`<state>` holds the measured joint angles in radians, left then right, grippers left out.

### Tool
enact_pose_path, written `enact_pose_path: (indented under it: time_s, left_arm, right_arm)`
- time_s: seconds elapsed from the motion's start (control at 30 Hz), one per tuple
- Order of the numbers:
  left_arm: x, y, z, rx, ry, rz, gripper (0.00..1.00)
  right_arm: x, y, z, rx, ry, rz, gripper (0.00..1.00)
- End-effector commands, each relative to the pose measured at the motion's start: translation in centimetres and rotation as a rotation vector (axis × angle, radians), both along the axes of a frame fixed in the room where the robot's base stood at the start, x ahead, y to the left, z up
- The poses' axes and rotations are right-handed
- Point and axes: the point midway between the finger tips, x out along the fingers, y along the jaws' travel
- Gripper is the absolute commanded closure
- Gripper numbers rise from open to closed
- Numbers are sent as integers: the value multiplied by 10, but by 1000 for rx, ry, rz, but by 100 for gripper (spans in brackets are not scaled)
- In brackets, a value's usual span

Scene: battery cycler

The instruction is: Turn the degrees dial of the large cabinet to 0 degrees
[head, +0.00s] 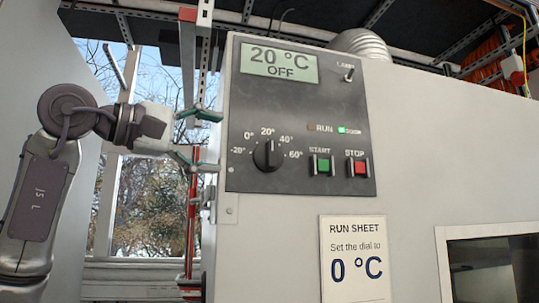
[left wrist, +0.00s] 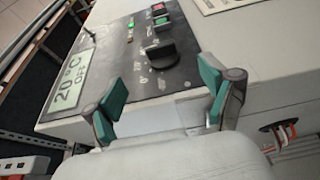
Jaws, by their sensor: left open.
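The black degrees dial (head: 267,155) sits on the dark control panel of the large cabinet, with marks from -20° to 60° around it. Its pointer stands upright at the 20° mark. The display (head: 279,63) above reads 20 °C OFF. My left gripper (head: 213,140) is open and empty, just left of the panel's edge and apart from the dial. In the left wrist view the dial (left wrist: 162,54) shows beyond and between the green fingertips (left wrist: 165,95). My right gripper is not in view.
Right of the dial are a green START button (head: 322,165) and a red STOP button (head: 357,167). A lamp toggle switch (head: 349,74) is above. A run sheet (head: 355,259) below reads "Set the dial to 0 °C". A window (head: 150,185) is behind my left arm.

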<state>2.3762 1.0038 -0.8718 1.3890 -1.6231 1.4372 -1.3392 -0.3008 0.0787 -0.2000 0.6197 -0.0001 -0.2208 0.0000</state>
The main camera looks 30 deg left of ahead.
Motion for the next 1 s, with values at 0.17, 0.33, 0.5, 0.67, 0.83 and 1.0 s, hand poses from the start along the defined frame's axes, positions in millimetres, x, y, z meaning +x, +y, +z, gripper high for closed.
enact_pose_path:
  time_s: [0.17,0.33,0.5,0.67,0.83,1.0]
  left_arm:
    - [2,6,2,10,3,26,17]
    - [30,-4,3,10,4,23,17]
    - [66,-15,4,9,5,23,17]
    - [96,-25,4,7,3,22,17]
    - [116,-32,4,7,1,22,17]
    - [125,-35,2,8,1,22,17]
  right_arm:
    - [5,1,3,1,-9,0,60]
    - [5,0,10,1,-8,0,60]
    - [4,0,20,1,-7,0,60]
    - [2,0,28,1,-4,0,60]
    - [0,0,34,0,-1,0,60]
    - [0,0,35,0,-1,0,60]
